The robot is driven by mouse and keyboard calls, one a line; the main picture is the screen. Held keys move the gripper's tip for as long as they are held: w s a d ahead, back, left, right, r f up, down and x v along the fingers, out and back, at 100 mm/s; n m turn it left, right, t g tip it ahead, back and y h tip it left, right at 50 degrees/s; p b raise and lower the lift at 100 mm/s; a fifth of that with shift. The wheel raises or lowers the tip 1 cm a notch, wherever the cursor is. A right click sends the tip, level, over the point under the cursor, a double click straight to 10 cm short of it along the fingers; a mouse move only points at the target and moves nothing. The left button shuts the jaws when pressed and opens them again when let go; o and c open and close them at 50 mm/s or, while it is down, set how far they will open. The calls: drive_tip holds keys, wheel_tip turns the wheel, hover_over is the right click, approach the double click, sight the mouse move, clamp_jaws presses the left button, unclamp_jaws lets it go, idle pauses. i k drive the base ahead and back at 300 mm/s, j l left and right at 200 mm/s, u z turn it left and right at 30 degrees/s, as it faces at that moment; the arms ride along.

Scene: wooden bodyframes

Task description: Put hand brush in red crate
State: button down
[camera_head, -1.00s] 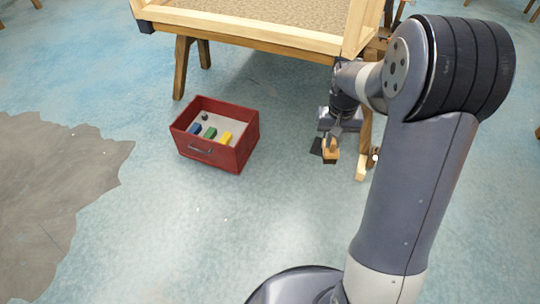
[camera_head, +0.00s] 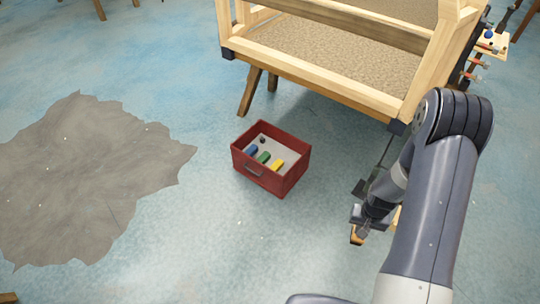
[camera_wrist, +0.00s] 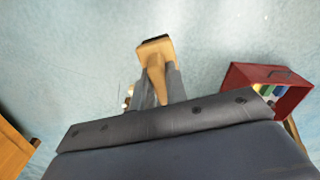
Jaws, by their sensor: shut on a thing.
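The red crate (camera_head: 264,180) stands on the blue floor near the middle of the head view. It holds a blue, a green and a yellow block and a small dark round thing. In the wrist view the crate (camera_wrist: 238,80) is at the right. My gripper (camera_head: 366,225) is low at the right of the crate, apart from it. In the wrist view my gripper (camera_wrist: 158,88) is shut on the wooden hand brush (camera_wrist: 155,52), which points away from the wrist. In the head view only a small part of the hand brush (camera_head: 356,238) shows.
A wooden frame table (camera_head: 330,88) with a speckled panel stands behind the crate. A small rack with tools (camera_head: 487,48) is at the upper right. A grey floor patch (camera_head: 90,180) lies at the left. The floor between gripper and crate looks clear.

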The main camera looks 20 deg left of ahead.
sight(287, 158)
drive_tip(key=i+u, duration=0.1)
drive_tip(key=u, duration=0.65)
drive_tip(key=i+l+u, duration=0.1)
drive_tip(key=u, duration=0.25)
drive_tip(key=i+l+u, duration=0.45)
drive_tip(key=l, duration=0.25)
drive_tip(key=i+l+u, duration=0.2)
drive_tip(key=i+l, duration=0.15)
drive_tip(key=i+l+u, duration=0.2)
drive_tip(key=l, duration=0.35)
drive_tip(key=i+l, duration=0.15)
drive_tip(key=l, duration=0.15)
drive_tip(key=i+l, duration=0.1)
drive_tip(key=l, duration=0.2)
drive_tip(key=i+l, duration=0.15)
drive_tip(key=l, duration=0.15)
